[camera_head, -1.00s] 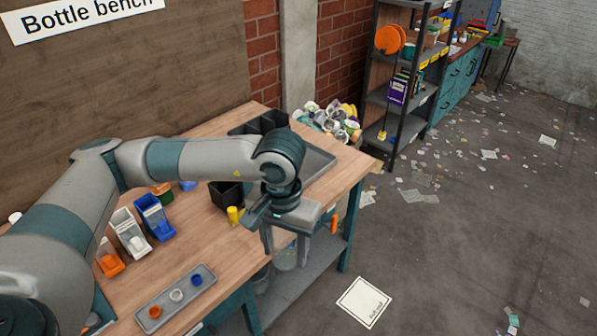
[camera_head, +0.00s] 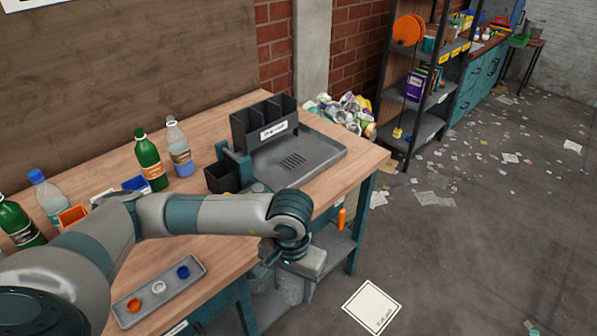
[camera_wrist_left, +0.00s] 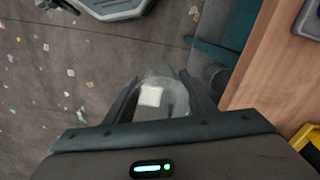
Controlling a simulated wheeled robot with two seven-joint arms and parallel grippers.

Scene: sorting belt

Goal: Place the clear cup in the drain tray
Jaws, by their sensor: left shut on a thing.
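The clear cup (camera_wrist_left: 163,88) is between the two fingers of my left gripper (camera_wrist_left: 160,100) in the left wrist view, with a pale square patch on it. My left gripper is shut on it. In the head view my left gripper (camera_head: 300,268) hangs beyond the bench's front edge, above the floor side; its fingers and the cup are hard to make out there. The grey drain tray (camera_head: 328,166), with dark slots, lies on the bench at the right end, behind the gripper, and looks empty. My right gripper is not in view.
A black three-part holder (camera_head: 265,138) stands along the tray's back side. A small black bin (camera_head: 222,178) is left of the tray. Green bottles (camera_head: 150,160), a clear bottle (camera_head: 179,150) and a grey parts tray (camera_head: 160,288) are farther left. The bench's right front corner is clear.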

